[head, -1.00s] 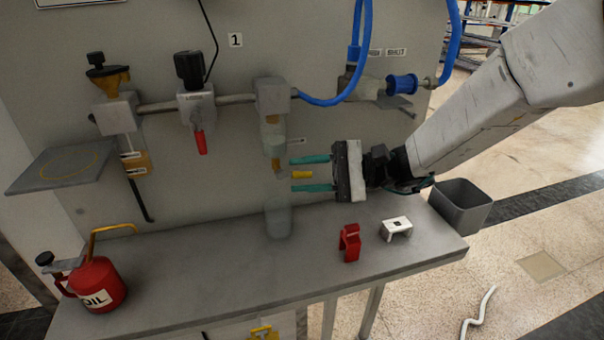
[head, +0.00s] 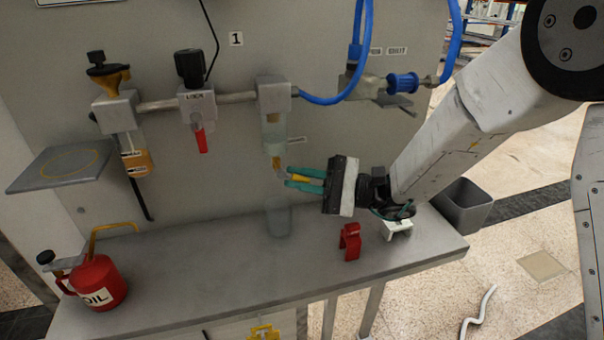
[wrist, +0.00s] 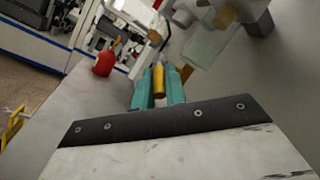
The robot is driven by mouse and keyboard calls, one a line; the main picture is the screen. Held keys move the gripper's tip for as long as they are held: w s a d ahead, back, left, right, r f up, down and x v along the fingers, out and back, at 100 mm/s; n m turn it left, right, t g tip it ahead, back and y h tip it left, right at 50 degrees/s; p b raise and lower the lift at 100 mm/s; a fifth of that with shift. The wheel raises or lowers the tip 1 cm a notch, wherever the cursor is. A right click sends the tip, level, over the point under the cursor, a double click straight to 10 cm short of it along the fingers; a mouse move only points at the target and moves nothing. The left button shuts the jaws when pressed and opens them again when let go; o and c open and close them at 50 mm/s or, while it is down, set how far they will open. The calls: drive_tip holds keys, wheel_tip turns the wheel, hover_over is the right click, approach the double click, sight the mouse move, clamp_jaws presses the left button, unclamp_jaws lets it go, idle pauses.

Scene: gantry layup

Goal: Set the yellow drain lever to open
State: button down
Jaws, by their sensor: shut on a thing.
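The yellow drain lever (head: 298,178) sticks out to the right below the clear filter bowl (head: 274,136). My gripper (head: 304,179) has its two teal fingers shut on the lever, one above and one below it. In the wrist view the yellow lever (wrist: 158,82) sits between the teal fingers (wrist: 158,90). The lever slopes slightly down to the right. A clear cup (head: 279,216) stands on the bench under the bowl.
A red clip-like part (head: 350,242) and a white bracket (head: 398,228) lie on the bench (head: 220,275) below my arm. A red oil can (head: 98,283) stands at the left. A grey bin (head: 466,206) stands beyond the bench's right end. Blue hoses (head: 362,50) hang above.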

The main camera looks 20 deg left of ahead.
sight(301, 180)
drive_tip(key=shift+s+a+f+y, duration=0.1)
drive_tip(key=shift+f+y, duration=0.15)
drive_tip(key=shift+y, duration=0.25)
drive_tip(key=c, duration=1.5)
unclamp_jaws()
drive_tip(key=shift+o, duration=0.2)
drive_tip(key=r, duration=0.4)
drive_tip(key=shift+s+d, duration=0.2)
drive_tip(key=shift+s, duration=0.1)
drive_tip(key=s+d+r, duration=0.1)
drive_tip(key=s+d, duration=0.7)
drive_tip(key=s, duration=0.5)
